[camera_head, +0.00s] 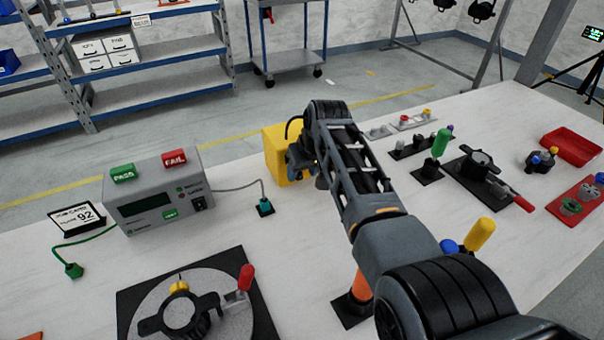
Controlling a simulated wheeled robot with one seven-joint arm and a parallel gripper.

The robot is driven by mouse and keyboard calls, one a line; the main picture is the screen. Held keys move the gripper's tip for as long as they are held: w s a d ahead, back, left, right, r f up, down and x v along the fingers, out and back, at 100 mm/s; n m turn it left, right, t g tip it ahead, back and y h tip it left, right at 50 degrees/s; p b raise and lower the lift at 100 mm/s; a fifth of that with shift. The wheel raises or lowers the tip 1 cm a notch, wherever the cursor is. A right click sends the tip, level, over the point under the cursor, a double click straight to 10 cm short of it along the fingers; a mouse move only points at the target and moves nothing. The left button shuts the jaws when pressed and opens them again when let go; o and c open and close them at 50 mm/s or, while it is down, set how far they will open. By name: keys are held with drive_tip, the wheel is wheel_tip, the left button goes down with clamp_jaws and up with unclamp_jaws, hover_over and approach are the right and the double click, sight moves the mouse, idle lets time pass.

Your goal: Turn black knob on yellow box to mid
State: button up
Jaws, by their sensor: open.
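The yellow box (276,153) stands on the white table near the middle of the view, behind my arm. Its left side and part of its top edge show. The black knob cannot be made out; my gripper and arm cover that part of the box. My gripper (301,163) is at the right side of the yellow box, close to it. It is open, though its fingertips are mostly hidden by the arm. I cannot tell whether it touches the box or the knob.
A grey tester box (158,205) with PASS and FAIL labels stands left. A round fixture with a red handle (246,278) is at the front. Several fixtures and a red tray (570,146) are at the right.

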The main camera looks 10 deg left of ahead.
drive_tip(key=shift+x, duration=1)
drive_tip(key=shift+c, duration=0.5)
clamp_jaws()
